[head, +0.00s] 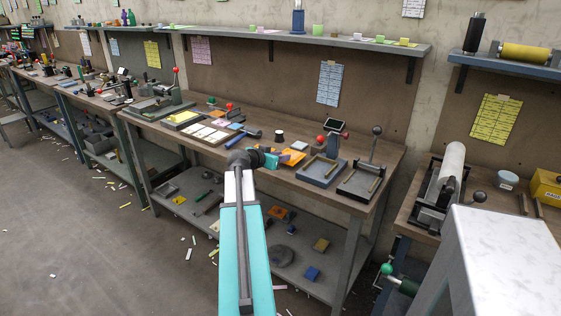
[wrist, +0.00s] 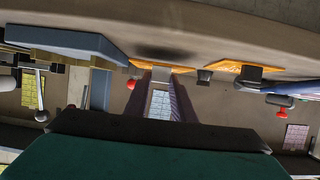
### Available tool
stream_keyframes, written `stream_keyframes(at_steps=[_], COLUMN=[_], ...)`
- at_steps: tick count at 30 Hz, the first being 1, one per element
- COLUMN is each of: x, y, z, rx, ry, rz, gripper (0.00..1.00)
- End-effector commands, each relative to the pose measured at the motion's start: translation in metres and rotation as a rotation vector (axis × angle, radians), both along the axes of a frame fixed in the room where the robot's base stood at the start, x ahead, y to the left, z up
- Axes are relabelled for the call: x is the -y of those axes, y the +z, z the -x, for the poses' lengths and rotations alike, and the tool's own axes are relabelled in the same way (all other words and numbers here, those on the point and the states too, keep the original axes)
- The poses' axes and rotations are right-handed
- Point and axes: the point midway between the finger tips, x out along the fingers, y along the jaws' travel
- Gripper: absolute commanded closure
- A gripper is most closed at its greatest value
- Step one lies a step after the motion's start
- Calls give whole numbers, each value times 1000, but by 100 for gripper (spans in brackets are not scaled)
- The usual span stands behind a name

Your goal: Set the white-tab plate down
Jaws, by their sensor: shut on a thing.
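My gripper (head: 283,157) reaches over the middle of the workbench in the head view. In the wrist view, which looks upside down, its two purple fingers (wrist: 163,92) stand around a pale grey-white tab on an orange plate (wrist: 162,67). The gripper is shut on this plate's tab. The plate also shows beside the gripper in the head view (head: 295,160), low over the bench top. I cannot tell whether its underside touches the bench.
A second orange plate (wrist: 246,67) with a dark tab lies nearby. A blue-grey tray (head: 320,171) and a dark lever-handled frame (head: 361,183) stand to the right. Pale tiles (head: 210,132) lie left. A small black cup (head: 279,135) stands behind.

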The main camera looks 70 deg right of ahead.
Motion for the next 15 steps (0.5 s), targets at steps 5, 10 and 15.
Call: stream_keyframes(at_steps=[5, 10, 15], x=[0, 0, 0], y=[-15, -19, -18], z=[1, 1, 1], rx=[-1, 1, 0], ry=[-1, -1, -1], rz=[-1, 0, 0], gripper=[99, 99, 99])
